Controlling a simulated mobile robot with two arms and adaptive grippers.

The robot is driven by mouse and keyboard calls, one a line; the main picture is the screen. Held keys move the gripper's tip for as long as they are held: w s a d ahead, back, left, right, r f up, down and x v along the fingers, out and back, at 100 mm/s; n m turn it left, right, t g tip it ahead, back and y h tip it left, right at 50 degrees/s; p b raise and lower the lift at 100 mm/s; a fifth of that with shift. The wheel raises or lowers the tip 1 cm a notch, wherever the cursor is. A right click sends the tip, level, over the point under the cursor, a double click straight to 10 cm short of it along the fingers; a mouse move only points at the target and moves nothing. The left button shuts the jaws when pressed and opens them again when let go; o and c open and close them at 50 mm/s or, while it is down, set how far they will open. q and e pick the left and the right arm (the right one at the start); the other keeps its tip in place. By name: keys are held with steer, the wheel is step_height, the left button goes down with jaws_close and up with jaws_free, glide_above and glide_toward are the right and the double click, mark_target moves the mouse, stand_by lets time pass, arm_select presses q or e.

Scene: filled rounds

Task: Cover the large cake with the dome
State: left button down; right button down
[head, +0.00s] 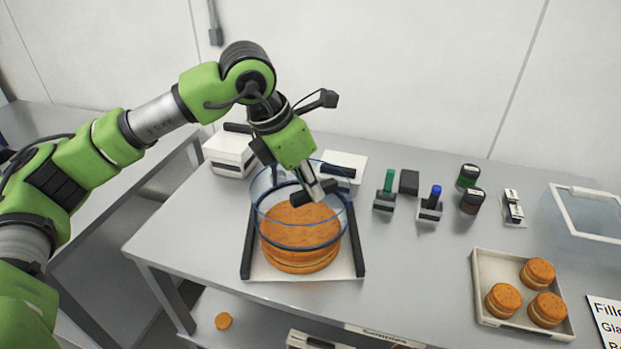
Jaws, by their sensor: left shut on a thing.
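The large cake (300,262) is a round, orange-brown layered one on a white board (345,270) with dark side rails, near the table's front left. A clear dome (262,190) with a dark lower rim shows over the cake, in line with its upper part. Some of the cake's side shows below the rim. I cannot tell whether the rim hangs above the cake or is partly around it. My left gripper (316,192) is shut on the dome at its top, tilted down from the upper left; the exact grip is partly hidden. My right gripper is out of view.
A tray (482,287) with three small round cakes is at the right. Green and blue-handled stamps (388,191), dark jars (471,202) and a clear bin (590,212) stand behind. White boxes (230,152) are at back left.

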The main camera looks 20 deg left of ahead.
arm_select(q)
steer(key=shift+f+b, duration=0.3)
steer(key=shift+f, duration=0.65)
steer(key=shift+f+b, duration=0.75)
steer(key=shift+f, duration=0.15)
step_height(320, 180, down, 5)
steer(key=b, duration=0.5)
steer(key=shift+f+b, duration=0.25)
steer(key=shift+b, duration=0.25)
steer(key=c, duration=1.9)
jaws_free()
